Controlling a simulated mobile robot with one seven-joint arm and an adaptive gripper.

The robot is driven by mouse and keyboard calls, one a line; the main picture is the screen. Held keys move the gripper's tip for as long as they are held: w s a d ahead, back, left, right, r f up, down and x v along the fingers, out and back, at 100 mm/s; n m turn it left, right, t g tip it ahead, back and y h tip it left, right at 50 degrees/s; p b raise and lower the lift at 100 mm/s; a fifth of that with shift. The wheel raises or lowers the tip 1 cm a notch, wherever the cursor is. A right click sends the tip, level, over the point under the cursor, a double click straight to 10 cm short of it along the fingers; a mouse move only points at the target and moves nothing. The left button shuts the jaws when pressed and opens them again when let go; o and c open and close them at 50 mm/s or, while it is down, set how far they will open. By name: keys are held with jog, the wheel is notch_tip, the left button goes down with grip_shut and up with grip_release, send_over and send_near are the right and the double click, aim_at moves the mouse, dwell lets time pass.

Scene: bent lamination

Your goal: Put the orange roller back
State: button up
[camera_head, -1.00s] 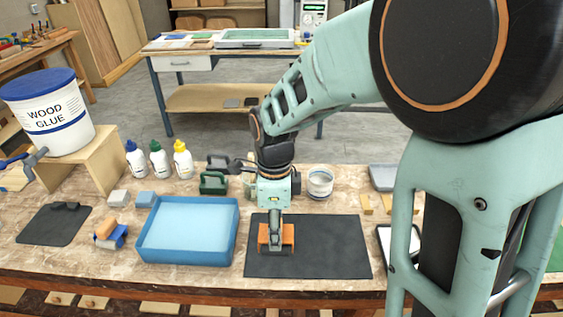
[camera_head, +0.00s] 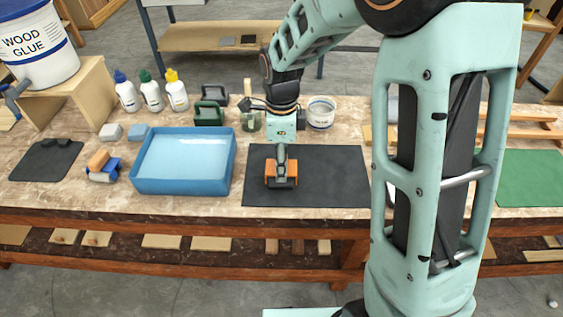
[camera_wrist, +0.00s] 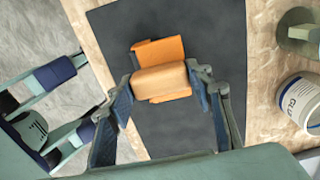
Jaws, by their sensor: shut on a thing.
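The orange roller (camera_head: 282,182) has an orange frame and a tan cylinder. It is at the left part of the dark mat (camera_head: 335,180), on it or just above it; I cannot tell which. My gripper (camera_head: 281,163) points down over it and is shut on it. In the wrist view, the roller (camera_wrist: 160,80) sits between the two fingers of my gripper (camera_wrist: 165,92), one at each end of the cylinder. The gripper hides part of the roller in the head view.
A blue tray (camera_head: 135,175) stands left of the mat. Left of it are a blue-framed roller (camera_head: 105,173) and a small dark mat (camera_head: 40,168) with black pieces. Glue bottles (camera_head: 152,95), a dark green object (camera_head: 208,113) and a white tub (camera_head: 320,113) stand behind.

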jog(key=shift+f+b, duration=0.35)
jog(key=shift+s+f, duration=0.15)
jog(key=shift+f, duration=0.15)
jog(key=c, duration=0.5)
jog(key=o, duration=1.5)
jog(key=shift+r, duration=0.1)
